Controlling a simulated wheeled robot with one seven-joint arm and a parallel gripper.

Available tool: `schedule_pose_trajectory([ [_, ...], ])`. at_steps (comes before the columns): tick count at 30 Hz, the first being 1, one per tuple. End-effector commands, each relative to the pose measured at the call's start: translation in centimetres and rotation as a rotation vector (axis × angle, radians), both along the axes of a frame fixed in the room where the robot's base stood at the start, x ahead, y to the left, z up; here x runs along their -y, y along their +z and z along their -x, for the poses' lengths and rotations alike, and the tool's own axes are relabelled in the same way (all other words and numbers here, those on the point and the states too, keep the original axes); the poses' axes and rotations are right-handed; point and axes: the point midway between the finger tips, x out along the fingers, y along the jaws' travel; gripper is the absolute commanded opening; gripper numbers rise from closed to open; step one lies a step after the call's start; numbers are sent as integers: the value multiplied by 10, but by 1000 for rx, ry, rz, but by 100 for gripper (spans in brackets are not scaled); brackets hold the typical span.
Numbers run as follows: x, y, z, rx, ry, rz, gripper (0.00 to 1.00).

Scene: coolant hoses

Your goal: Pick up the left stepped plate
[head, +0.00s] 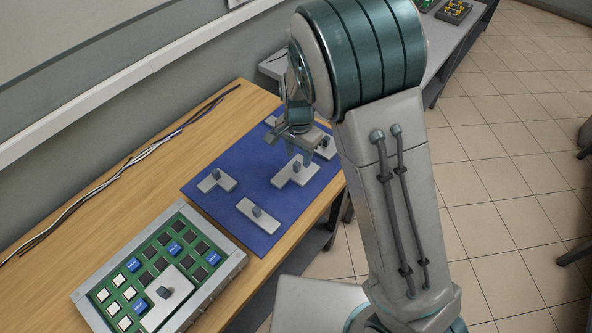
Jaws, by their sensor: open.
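Several light grey plates, each with a dark grey knob, lie on a blue mat (212,208). A plate with a stepped outline (288,178) lies right of the mat's middle. A smaller angled plate (225,184) lies at the mat's left, and a straight plate (246,209) lies near its front. My gripper (299,150) is open, pointing down above the mat's far right part, close to the stepped plate's knob. It appears empty. I cannot tell its height or whether it touches anything. My gripper and arm partly hide the plates behind.
A green board in a grey frame (230,262) lies on the wooden table, with blue, white and dark squares and a knobbed plate (183,292). Dark and pale hoses (119,168) lie along the wall. Bare wood separates hoses and mat. Another bench (456,42) stands behind.

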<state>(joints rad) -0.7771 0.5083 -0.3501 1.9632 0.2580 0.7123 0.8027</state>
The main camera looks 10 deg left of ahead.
Motion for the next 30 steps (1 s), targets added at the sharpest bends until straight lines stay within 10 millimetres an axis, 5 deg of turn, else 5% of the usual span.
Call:
schedule_pose_trajectory([
  [12,-6,-47,0,-3,-1,1,42],
  [20,-6,-50,0,0,0,0,42],
  [25,-6,-49,-1,0,0,0,0],
  [30,-6,-49,-1,0,0,0,0],
])
